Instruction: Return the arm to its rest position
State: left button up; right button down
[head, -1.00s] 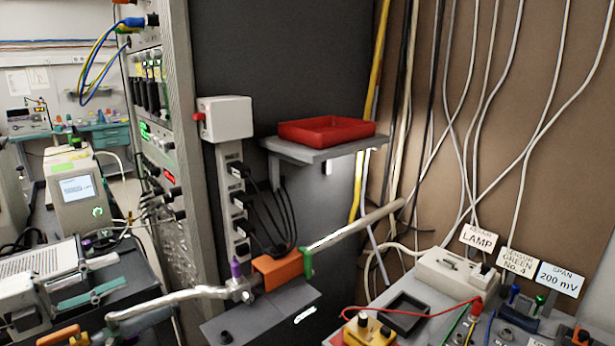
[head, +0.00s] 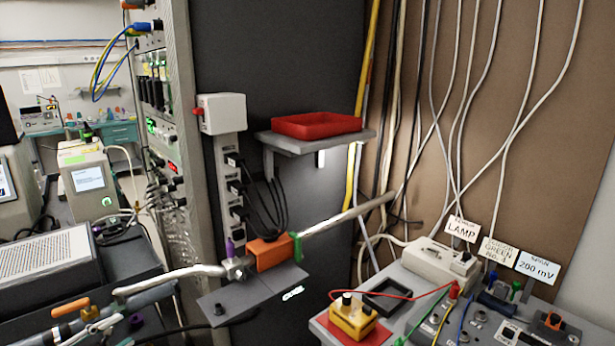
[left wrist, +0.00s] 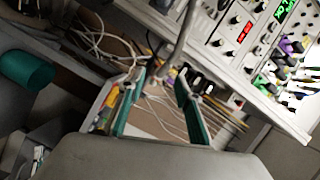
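My left gripper (left wrist: 161,82) shows in the left wrist view with its two teal-padded fingers apart. The gap between them looks empty; cables and a brown surface show behind it. In the head view I cannot clearly make out the left gripper now. My right gripper is in neither view. No task object is held.
A metal pipe (head: 340,218) with an orange-handled valve (head: 267,254) crosses the middle. A shelf (head: 312,144) bears a red tray (head: 315,126). An instrument rack (head: 160,110) stands left. A yellow box (head: 353,316) and labelled panel stand lower right. A teal cylinder (left wrist: 27,71) shows in the wrist view.

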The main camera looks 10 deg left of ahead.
pick_arm(q)
jog(key=s+d+f+n+g+y, duration=0.2)
jog(key=s+d+f+n, duration=0.3)
jog(key=d+f, duration=0.45)
jog(key=s+d+f+n+g+y, duration=0.15)
jog(key=s+d+f+n, duration=0.45)
jog(key=f, duration=0.7)
jog(key=s+d+f+n+g, duration=0.1)
jog(key=d, duration=0.5)
jog(key=d+f+n+g, duration=0.1)
jog(key=d+f, duration=0.1)
jog(key=d, duration=0.5)
jog(key=shift+s+d+f, duration=0.25)
jog(key=shift+s+f, duration=0.05)
jog(key=shift+s, duration=0.05)
jog(key=shift+a, duration=0.15)
